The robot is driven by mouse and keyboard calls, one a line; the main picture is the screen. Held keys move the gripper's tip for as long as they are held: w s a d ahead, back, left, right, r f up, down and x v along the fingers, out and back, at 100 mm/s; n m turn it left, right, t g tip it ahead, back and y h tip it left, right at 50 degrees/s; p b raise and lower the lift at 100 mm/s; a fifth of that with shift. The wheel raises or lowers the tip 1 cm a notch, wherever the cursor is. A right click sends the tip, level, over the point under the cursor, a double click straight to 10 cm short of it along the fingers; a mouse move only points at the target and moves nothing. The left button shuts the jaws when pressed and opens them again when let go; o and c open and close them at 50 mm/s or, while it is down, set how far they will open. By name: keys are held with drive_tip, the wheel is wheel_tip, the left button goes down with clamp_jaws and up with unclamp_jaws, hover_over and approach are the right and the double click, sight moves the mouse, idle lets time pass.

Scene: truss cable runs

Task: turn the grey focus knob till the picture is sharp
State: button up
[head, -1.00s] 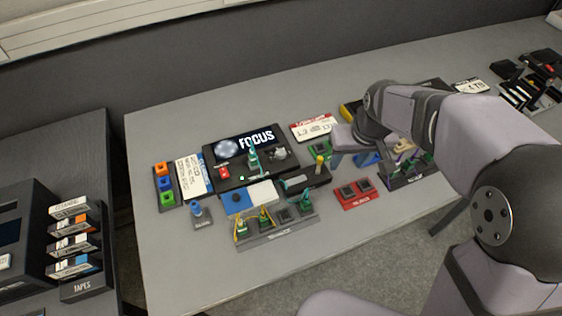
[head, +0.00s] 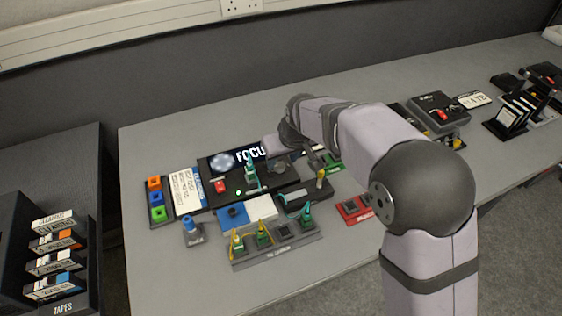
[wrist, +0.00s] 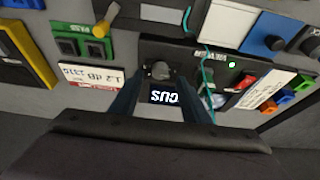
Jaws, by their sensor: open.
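The grey focus knob (wrist: 160,70) sits on a dark panel. In the wrist view it shows just beyond the tips of my gripper (wrist: 160,84). The two fingers stand apart on either side, with nothing seen held between them. In the head view the knob (head: 277,168) is small and dark, just below my gripper's end; the fingertips are hard to make out there. The screen (head: 246,155) shows white letters on black, partly covered by my arm. In the wrist view the screen (wrist: 164,95) shows "CUS" upside down, legible; exact sharpness is hard to judge.
A teal plug with a cable (head: 251,172) and a red switch (head: 221,186) stand left of the knob. A plug rack (head: 277,244) is in front.

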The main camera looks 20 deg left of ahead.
sight(280, 166)
drive_tip(key=shift+x, duration=1.75)
drive_tip(key=c, duration=1)
drive_tip(key=shift+c, duration=0.2)
